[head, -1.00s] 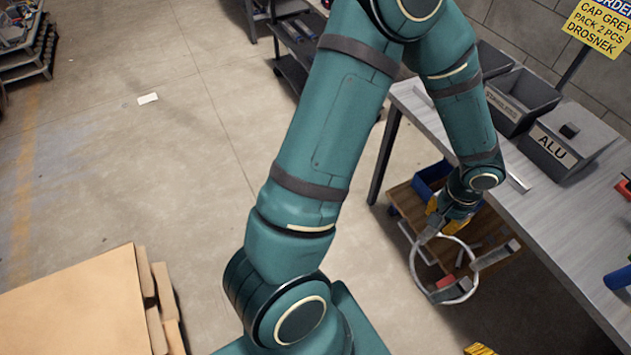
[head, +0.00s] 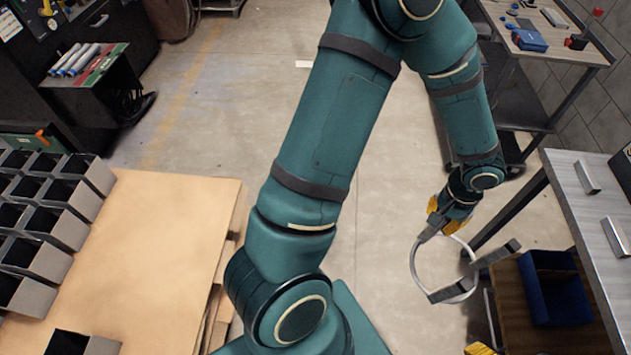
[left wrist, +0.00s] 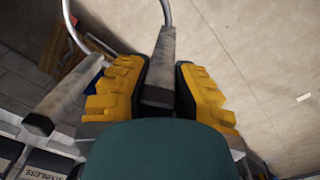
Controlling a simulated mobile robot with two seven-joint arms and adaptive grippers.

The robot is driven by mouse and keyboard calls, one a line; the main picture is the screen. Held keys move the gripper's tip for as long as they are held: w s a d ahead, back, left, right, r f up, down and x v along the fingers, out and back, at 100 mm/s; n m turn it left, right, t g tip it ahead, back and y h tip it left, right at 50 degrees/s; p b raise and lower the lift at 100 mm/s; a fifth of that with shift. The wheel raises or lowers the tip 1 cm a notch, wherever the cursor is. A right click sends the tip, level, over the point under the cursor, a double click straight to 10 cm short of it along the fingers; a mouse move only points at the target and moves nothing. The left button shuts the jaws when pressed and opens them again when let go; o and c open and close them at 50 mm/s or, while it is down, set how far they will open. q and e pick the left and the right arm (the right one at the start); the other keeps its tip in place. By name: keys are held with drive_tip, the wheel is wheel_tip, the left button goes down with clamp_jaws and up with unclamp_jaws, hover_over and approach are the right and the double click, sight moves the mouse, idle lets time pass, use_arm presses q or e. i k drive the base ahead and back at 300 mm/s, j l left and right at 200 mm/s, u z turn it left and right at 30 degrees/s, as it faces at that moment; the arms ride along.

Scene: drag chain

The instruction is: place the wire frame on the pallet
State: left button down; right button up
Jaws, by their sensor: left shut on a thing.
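The wire frame (head: 414,268) is a light metal ring with dark grey bars. My left gripper (head: 447,222), with yellow fingers, is shut on one bar at its upper side and holds it in the air. In the left wrist view the yellow fingers (left wrist: 160,92) clamp a grey bar of the wire frame (left wrist: 163,52). The pallet (head: 165,235), with a flat tan top, is at the lower left, well apart from the frame. A yellow tip of what looks like my right gripper (head: 480,349) shows at the bottom edge; its jaws are mostly out of view.
Open floor (head: 385,150) lies between.

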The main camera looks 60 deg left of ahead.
sight(160, 250)
drive_tip(key=j+u, duration=0.1)
drive_tip(key=u, duration=3)
drive_tip(key=i+l, duration=0.15)
drive_tip(key=l, duration=0.15)
drive_tip(key=i+l, duration=0.35)
drive_tip(key=l, duration=0.25)
drive_tip(key=j+z, duration=0.4)
drive_tip(key=l, duration=0.1)
